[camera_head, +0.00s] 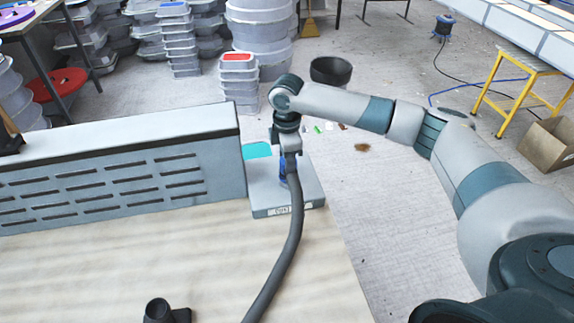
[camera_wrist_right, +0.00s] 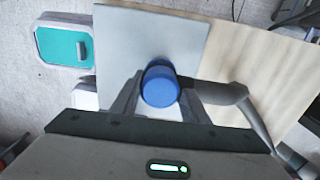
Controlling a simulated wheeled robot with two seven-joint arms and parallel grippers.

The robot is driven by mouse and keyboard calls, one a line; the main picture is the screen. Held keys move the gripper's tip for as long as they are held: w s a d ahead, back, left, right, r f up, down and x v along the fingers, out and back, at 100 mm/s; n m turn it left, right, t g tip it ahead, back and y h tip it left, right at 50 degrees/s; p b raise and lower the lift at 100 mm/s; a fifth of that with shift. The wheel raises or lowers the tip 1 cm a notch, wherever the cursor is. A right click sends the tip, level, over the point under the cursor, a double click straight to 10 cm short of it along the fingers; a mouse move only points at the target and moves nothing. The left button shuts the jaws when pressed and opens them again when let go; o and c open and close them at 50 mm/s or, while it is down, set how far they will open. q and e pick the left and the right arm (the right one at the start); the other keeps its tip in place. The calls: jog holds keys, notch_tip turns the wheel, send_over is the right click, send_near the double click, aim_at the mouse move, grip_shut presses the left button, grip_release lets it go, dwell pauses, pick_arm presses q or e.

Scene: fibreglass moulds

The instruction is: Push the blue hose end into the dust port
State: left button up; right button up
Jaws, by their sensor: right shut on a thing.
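My right gripper (camera_head: 287,165) is shut on the blue hose end (camera_wrist_right: 160,87), over the grey block at the table's far edge. The blue end sits between the two fingers in the right wrist view; in the head view only a little blue shows below the gripper. The grey hose (camera_head: 296,225) runs from it towards the front edge of the picture. I cannot tell whether the end touches the block. A black round-mouthed fitting (camera_head: 158,311), which may be the dust port, stands at the near left, partly cut off. My left gripper is not in view.
The grey block (camera_head: 310,196) carries a label on its front. A long slotted grey unit (camera_head: 120,170) lines the table's far left. The pale tabletop (camera_head: 180,255) is mostly clear. Beyond it are stacked tubs (camera_head: 240,80) and a black bucket (camera_head: 330,70).

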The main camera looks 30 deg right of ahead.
jog(key=shift+p, duration=0.6)
dwell(0.6)
jog(key=shift+f, duration=0.55)
dwell(0.6)
jog(key=o, duration=1.5)
jog(key=shift+c, duration=0.2)
jog(key=shift+r+b, duration=0.35)
jog(key=shift+r, duration=0.45)
notch_tip(320, 180, up, 16)
jog(key=b, duration=0.4)
jog(key=shift+s+f, duration=0.2)
